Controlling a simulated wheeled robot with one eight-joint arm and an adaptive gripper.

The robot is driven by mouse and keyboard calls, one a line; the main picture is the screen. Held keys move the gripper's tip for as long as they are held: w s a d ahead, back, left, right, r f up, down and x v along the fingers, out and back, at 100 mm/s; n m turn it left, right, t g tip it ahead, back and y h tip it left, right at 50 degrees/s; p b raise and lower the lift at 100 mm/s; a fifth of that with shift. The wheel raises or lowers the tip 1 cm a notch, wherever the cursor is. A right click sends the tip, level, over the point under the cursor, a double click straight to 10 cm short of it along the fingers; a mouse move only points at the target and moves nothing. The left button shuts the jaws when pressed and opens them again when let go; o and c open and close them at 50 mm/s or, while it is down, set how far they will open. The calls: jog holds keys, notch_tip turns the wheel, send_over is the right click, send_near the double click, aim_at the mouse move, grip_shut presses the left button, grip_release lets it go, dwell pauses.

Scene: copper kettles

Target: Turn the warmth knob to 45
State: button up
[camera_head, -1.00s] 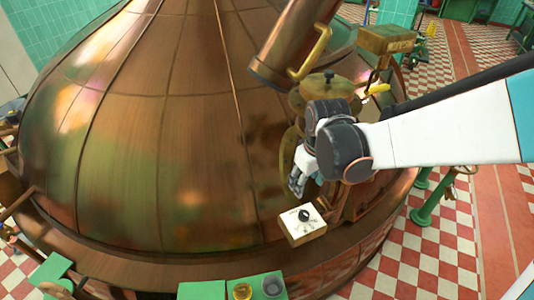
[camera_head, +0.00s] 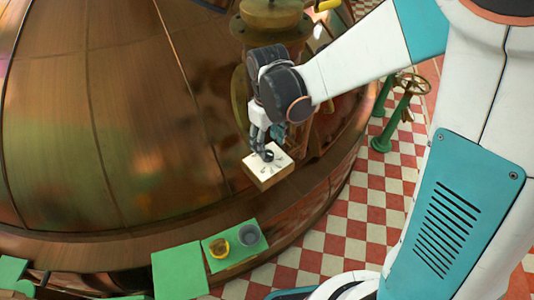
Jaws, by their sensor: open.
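The warmth knob (camera_head: 268,155) is a small dark dial on the white top of a small box (camera_head: 270,177) at the copper kettle's lower rim. Pale marks lie around it, too small to read. My gripper (camera_head: 265,147) points down right at the knob from above, with its fingers apart and their tips at or just over it. I cannot tell whether they touch it. The fingers hide part of the knob, so its pointer is not clear.
The large copper kettle (camera_head: 110,110) fills the left. A green valve post (camera_head: 390,120) stands to the right on the checkered floor.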

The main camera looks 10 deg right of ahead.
aim_at(268, 154)
notch_tip(268, 154, down, 5)
jog(key=b, duration=0.2)
jog(key=shift+b, duration=0.3)
jog(key=c, duration=1.1)
